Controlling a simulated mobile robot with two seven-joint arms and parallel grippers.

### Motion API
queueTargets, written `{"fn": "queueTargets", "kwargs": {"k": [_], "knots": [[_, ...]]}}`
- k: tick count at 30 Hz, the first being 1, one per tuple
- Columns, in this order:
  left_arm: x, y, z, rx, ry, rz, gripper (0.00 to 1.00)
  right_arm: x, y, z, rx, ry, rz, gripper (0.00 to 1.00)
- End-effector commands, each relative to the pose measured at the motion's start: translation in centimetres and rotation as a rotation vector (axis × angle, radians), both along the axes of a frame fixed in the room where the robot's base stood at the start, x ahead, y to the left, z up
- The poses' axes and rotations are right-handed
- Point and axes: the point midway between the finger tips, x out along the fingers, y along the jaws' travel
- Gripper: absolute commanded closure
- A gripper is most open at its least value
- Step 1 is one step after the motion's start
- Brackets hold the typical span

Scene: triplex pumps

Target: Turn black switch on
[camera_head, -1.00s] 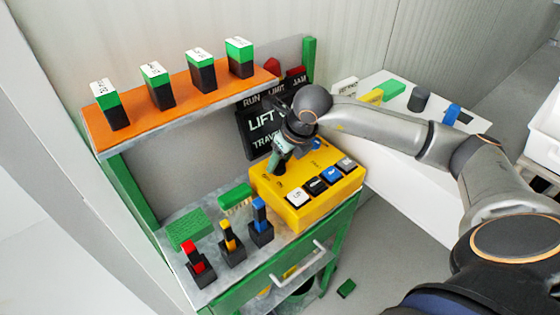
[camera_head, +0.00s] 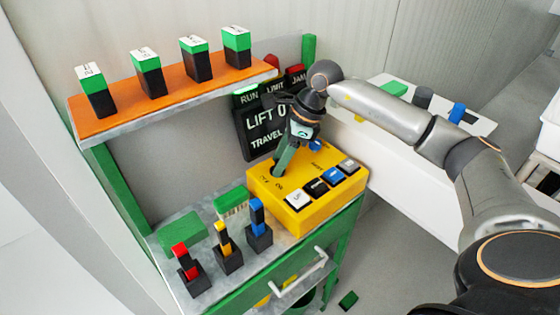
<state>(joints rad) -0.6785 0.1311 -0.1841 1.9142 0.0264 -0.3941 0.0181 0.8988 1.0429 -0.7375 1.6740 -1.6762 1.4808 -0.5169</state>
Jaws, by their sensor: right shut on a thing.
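A yellow control box (camera_head: 318,205) sits at the right end of the metal bench. My right gripper (camera_head: 280,170) points down at the back left of the box's top. It is shut on a small dark part there, which I take to be the black switch; the fingers hide most of it, so its position cannot be read. A row of white, black, blue and grey buttons (camera_head: 314,188) lies along the front of the box. A black display board (camera_head: 265,128) reading RUN, LIFT and TRAVEL stands behind it. My left gripper is not in view.
Three black-based levers with red (camera_head: 181,250), yellow (camera_head: 222,236) and blue (camera_head: 256,212) handles stand left of the box. An orange shelf (camera_head: 180,92) with several green-black blocks hangs above. A white table (camera_head: 415,170) stands at right.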

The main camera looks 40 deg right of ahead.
Motion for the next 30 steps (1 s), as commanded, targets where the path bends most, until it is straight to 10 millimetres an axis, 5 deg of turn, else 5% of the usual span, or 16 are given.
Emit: {"fn": "queueTargets", "kwargs": {"k": [26,27,30], "knots": [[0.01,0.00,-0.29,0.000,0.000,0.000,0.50,0.10,-0.07,0.02,-0.003,-0.001,0.155,1.00],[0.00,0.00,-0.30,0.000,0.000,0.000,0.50,0.10,-0.07,0.02,-0.003,-0.001,0.155,0.46],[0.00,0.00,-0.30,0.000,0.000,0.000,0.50,0.09,-0.07,0.02,-0.003,-0.001,0.154,0.34]]}}
